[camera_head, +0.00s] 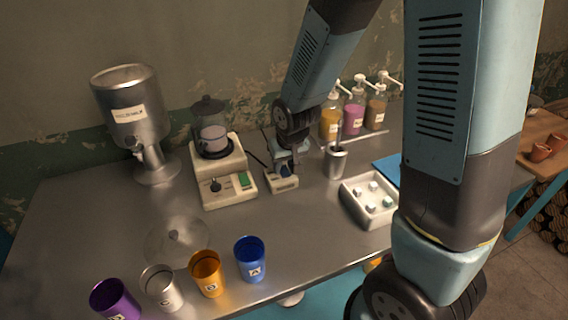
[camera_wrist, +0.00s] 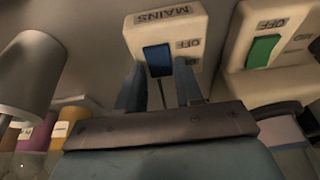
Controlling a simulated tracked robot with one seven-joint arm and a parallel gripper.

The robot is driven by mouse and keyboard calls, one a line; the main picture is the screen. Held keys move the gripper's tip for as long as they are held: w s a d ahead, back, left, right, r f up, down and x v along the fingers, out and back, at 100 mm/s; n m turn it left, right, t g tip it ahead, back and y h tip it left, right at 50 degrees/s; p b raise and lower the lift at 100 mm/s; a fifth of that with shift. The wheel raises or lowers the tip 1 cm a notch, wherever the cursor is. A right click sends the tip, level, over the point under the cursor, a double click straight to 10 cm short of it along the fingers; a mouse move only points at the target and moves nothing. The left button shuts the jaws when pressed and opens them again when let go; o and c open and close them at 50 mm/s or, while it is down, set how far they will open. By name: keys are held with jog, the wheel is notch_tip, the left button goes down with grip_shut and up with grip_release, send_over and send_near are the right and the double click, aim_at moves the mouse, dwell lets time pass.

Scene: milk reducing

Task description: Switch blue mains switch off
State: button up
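The mains switch box (camera_head: 281,184) is a small cream block on the metal table. In the wrist view the box (camera_wrist: 186,28) shows the lettering MAINS upside down, and its blue switch (camera_wrist: 157,60) is in the middle of the face. Small lettering stands beside the switch; I cannot tell which position it is in. My gripper (camera_wrist: 158,82) is open, with one finger on either side of the near end of the blue switch. Whether the fingers touch it I cannot tell. In the head view my gripper (camera_head: 288,165) hangs over the box and partly hides it.
A cream hotplate unit with a green switch (camera_head: 244,180) stands close left of the box. A metal cup (camera_head: 336,162) and a white tray (camera_head: 372,222) are on the right. Pump bottles (camera_head: 354,115) stand behind. Coloured cups (camera_head: 250,260) line the front edge.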

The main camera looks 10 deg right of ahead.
jog(key=shift+o, duration=1.4)
jog(key=v, duration=1.3)
jog(key=shift+r, duration=0.35)
jog(key=shift+s+d+r, duration=0.1)
jog(key=s+d+r+m+t+h, duration=0.1)
jog(key=s+d+r+m+t, duration=0.1)
jog(key=s+d+r, duration=1)
jog(key=shift+s+d+r+m, duration=0.25)
jog(key=shift+s+d+m, duration=0.35)
jog(key=shift+d, duration=0.55)
jog(key=shift+s+d, duration=0.1)
jog(key=shift+s, duration=0.2)
jog(key=shift+c, duration=0.4)
